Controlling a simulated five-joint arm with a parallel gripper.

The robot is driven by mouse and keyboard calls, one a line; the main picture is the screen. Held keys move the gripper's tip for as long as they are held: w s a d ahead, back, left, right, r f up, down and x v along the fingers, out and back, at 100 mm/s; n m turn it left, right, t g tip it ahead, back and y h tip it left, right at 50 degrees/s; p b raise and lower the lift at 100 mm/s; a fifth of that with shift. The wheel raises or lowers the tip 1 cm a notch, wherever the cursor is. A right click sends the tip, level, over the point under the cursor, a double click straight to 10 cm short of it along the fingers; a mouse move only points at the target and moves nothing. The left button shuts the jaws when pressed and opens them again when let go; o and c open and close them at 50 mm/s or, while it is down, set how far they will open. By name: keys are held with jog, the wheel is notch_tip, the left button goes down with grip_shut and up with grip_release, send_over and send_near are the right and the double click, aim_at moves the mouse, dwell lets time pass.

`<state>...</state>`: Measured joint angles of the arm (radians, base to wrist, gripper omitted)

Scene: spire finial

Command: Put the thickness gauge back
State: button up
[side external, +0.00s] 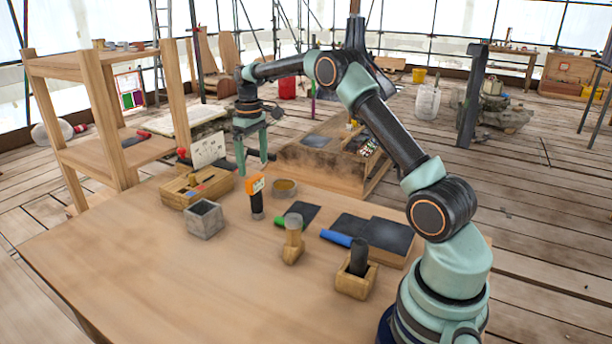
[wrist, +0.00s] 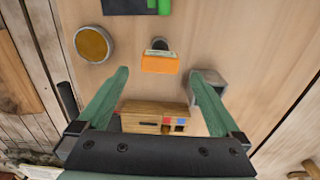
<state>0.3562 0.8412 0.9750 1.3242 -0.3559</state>
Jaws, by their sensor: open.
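What looks like the thickness gauge (side external: 256,198) stands upright on the table, with an orange head, a pale label and a dark lower body. In the wrist view the orange head (wrist: 160,64) shows ahead of and between the fingertips, not gripped. My gripper (side external: 252,166) is open and empty, pointing down above the table's far side, behind the gauge in the side view. In the wrist view my gripper (wrist: 160,76) has its two green fingers wide apart. A wooden block (side external: 197,187) with slots and coloured marks sits left of the gauge; it also shows between the fingers (wrist: 143,117).
A grey hollow cube (side external: 205,219) stands in front of the wooden block. A round tin (side external: 284,187) is behind the gauge. Dark sheets, a green-handled and a blue-handled tool (side external: 337,238), a wooden-based brush (side external: 293,241) and a small wooden holder (side external: 356,281) are rightward. The front-left table is clear.

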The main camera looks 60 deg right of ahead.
notch_tip(320, 180, up, 3)
jog(key=shift+f, duration=0.15)
jog(key=s+a+r+t, duration=0.3)
jog(key=s+a+r, duration=0.7)
jog(key=a+r, duration=0.15)
jog(key=s+a+f+t, duration=0.1)
jog(key=s+a+f, duration=0.1)
jog(key=s, duration=0.4)
jog(key=s+a+f+t, duration=0.1)
jog(key=s+a+f, duration=0.1)
jog(key=s+a, duration=0.3)
jog(key=shift+s+a+f+t, duration=0.3)
jog(key=shift+s+f, duration=0.05)
jog(key=shift+s, duration=0.55)
